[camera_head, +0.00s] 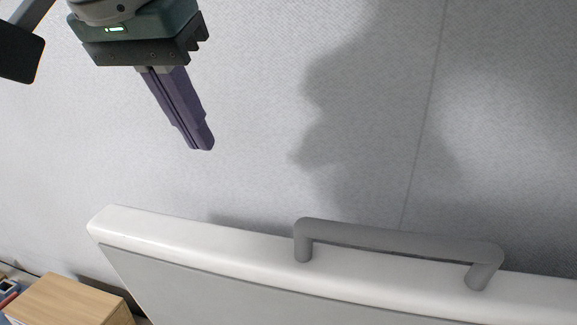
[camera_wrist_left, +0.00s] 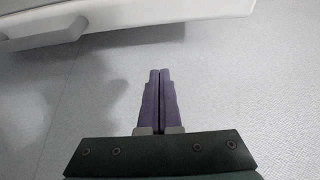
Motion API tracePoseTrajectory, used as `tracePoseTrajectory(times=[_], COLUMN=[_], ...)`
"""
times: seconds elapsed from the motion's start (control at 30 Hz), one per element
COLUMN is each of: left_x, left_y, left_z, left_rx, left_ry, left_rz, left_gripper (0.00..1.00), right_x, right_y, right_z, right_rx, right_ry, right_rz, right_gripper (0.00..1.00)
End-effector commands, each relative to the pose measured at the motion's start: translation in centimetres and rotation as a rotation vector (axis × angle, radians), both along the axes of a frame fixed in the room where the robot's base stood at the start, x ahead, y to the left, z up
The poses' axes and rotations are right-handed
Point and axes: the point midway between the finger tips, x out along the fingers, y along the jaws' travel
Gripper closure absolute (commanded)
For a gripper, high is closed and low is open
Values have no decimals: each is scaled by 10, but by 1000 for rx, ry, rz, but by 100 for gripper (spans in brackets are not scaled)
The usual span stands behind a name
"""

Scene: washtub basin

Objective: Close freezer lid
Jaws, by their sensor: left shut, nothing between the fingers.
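The freezer lid (camera_head: 200,237) is white with a grey inner panel, and it stands raised across the bottom of the head view. A grey bar handle (camera_head: 400,238) is fixed to its top edge. In the left wrist view the white lid (camera_wrist_left: 190,14) lies along the top, with part of the handle (camera_wrist_left: 40,35) at the upper left. My left gripper (camera_head: 203,148) has purple fingers pressed together and empty. It is above and to the left of the handle, apart from the lid. Its fingertips (camera_wrist_left: 160,72) also show in the left wrist view. My right gripper is not in view.
A light wooden box or cabinet (camera_head: 70,300) stands at the lower left, with small items (camera_head: 8,290) beside it, partly cut off. A grey textured wall (camera_head: 270,80) fills the background. The space between my left gripper and the lid is clear.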

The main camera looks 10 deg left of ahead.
Motion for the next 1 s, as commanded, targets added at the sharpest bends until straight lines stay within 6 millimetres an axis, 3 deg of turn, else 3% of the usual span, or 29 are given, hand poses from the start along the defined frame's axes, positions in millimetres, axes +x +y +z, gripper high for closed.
tracePoseTrajectory(times=[0.23,0.67,0.8,1.0], left_x=[9,46,29,11], left_y=[2,2,2,2], left_z=[-13,-84,-84,-90], left_rx=[2,3,6,5], left_ry=[5,3,2,-1], left_rz=[11,9,4,6], left_gripper=[100,100,100,100], right_x=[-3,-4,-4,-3], right_y=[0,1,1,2], right_z=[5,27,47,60], right_rx=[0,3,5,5], right_ry=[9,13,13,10], right_rz=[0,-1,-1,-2], right_gripper=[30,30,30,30])
